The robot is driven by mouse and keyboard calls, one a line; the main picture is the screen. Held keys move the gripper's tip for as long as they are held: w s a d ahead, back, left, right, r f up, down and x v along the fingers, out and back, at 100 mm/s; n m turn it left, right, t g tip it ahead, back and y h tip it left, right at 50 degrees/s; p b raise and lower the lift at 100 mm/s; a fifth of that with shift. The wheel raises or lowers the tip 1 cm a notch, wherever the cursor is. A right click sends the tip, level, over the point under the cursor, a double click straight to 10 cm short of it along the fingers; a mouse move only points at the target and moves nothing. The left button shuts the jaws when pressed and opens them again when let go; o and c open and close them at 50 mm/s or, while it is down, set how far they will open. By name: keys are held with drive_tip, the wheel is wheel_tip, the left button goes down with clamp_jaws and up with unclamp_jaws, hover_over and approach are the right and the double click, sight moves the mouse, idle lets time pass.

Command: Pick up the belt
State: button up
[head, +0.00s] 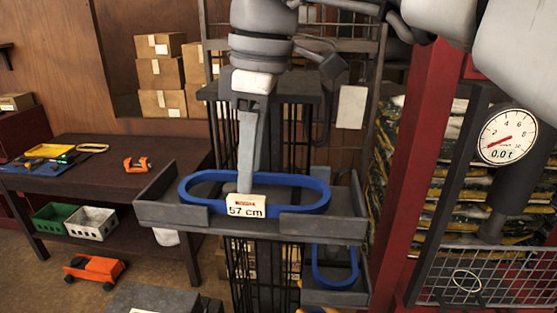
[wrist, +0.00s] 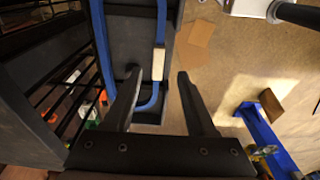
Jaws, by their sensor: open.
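A blue belt (head: 308,181) lies as a long loop in a dark grey tray (head: 160,214). A white tag reading 57 cm (head: 246,206) sits on its near side. My gripper (head: 245,186) points down at the belt beside the tag, one finger hiding the other. In the wrist view my gripper (wrist: 157,74) is open. The left finger shows inside the loop and the right finger outside it, with a stretch of the belt (wrist: 161,28) and its tag (wrist: 158,62) between them. I cannot tell whether either finger touches the belt.
A second blue belt (head: 335,284) hangs at a lower tray (head: 340,298). A dial gauge (head: 507,135) and wire basket (head: 470,285) stand right, beside a red post (head: 420,160). A dark workbench (head: 110,180) with tools and bins stands left.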

sight(247, 197)
drive_tip(key=shift+w+a+f+p, duration=0.1)
drive_tip(key=shift+a+f+p, duration=0.1)
drive_tip(key=shift+f, duration=1.2)
drive_tip(key=shift+w+a+f+p, duration=0.1)
drive_tip(key=shift+a+f+p, duration=0.05)
drive_tip(key=shift+f, duration=1.2)
drive_tip(key=shift+c, duration=0.2)
clamp_jaws()
